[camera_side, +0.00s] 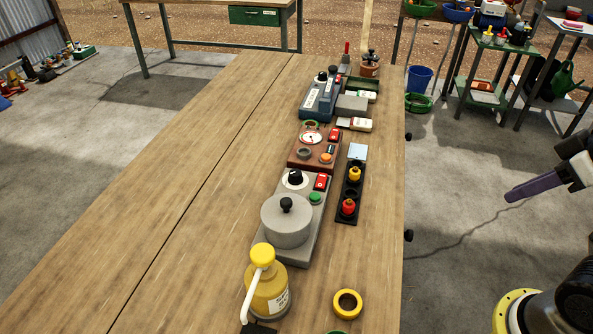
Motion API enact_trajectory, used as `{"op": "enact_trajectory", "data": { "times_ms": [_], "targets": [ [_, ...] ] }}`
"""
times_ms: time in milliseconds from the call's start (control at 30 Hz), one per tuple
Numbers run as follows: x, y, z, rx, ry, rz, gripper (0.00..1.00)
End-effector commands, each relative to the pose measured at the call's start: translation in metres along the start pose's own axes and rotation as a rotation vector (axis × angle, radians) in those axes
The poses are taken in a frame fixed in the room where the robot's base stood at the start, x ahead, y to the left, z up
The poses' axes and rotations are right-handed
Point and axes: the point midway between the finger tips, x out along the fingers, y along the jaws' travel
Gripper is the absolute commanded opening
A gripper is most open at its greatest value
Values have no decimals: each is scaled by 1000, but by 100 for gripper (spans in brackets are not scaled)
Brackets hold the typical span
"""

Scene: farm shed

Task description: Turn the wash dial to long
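A black knob on a white round face, which looks like the wash dial (295,179), sits at the far end of a grey unit (303,248) on the wooden bench. Its pointer setting and labels are too small to read. A round grey drum with a black-knobbed lid (286,220) is on the near part of the same unit. A red switch (321,182) and a green button (315,198) are beside the dial. My gripper (513,196) shows only in part at the right edge, off the bench and well away from the dial. I cannot tell its finger opening.
A yellow pump bottle (268,292) stands near the drum. A black strip with red and yellow knobs (347,215) lies to the right. A reddish-brown gauge panel (314,148) and a blue box (319,103) stand farther back. The bench's left side (170,180) is clear.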

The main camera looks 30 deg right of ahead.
Motion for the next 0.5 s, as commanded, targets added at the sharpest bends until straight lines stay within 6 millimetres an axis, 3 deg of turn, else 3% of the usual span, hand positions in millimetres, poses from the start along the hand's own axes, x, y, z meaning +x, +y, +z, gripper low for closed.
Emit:
{"op": "enact_trajectory", "data": {
  "times_ms": [33, 133, 300, 500],
  "targets": [
    [0, 0, 0, -16, 1, 0, 25],
    [-7, -2, -12, -77, 36, -10, 43],
    [-25, -12, -73, -210, 109, -43, 73],
    [-20, -30, -145, -342, 128, -92, 73]
  ]
}}
